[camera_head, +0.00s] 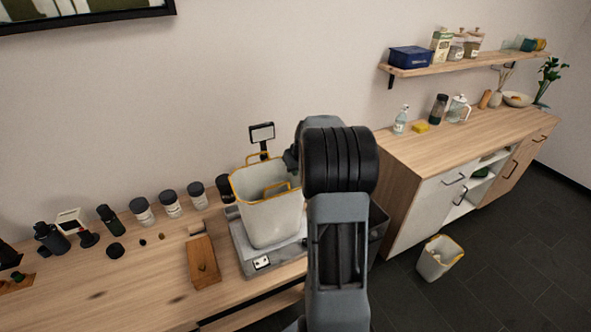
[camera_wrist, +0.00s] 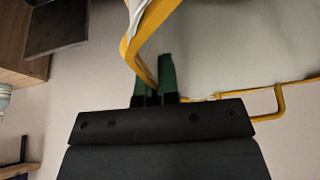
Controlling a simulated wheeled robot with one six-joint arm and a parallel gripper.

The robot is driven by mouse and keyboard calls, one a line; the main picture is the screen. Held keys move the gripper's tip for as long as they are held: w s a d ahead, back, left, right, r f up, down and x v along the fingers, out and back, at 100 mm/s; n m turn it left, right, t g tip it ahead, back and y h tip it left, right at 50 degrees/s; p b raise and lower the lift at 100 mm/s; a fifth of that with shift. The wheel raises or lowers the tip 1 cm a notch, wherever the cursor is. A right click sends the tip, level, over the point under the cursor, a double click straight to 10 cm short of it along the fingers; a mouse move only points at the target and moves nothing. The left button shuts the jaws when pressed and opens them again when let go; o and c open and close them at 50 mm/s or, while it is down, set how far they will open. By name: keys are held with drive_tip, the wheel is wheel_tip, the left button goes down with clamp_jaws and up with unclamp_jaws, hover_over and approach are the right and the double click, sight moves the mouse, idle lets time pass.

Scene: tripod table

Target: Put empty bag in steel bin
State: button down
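A pale grey-white bag (camera_head: 268,215) with yellow rim and handles is upright over the scale (camera_head: 256,263) on the wooden counter. I cannot tell whether its base touches the scale. Its yellow handle (camera_wrist: 130,50) runs between my green fingertips (camera_wrist: 154,88) in the wrist view, and the fingers are close together on it. In the head view my gripper (camera_head: 293,158) is at the bag's upper right, mostly hidden by my arm. A dark grey metal-looking container (camera_head: 378,222) shows partly behind my arm, right of the scale; I cannot tell whether it is the steel bin.
Several dark-lidded jars (camera_head: 170,203) and a wooden block (camera_head: 203,262) stand left of the scale. A display (camera_head: 262,132) rises behind it. A similar white, yellow-rimmed container (camera_head: 438,258) is on the dark floor at right, near a cabinet (camera_head: 440,190).

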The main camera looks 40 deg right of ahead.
drive_tip(key=c, duration=1.8)
unclamp_jaws()
drive_tip(key=shift+f, duration=0.25)
drive_tip(key=o, duration=0.4)
drive_tip(key=shift+o, duration=0.2)
drive_tip(key=shift+r, duration=0.1)
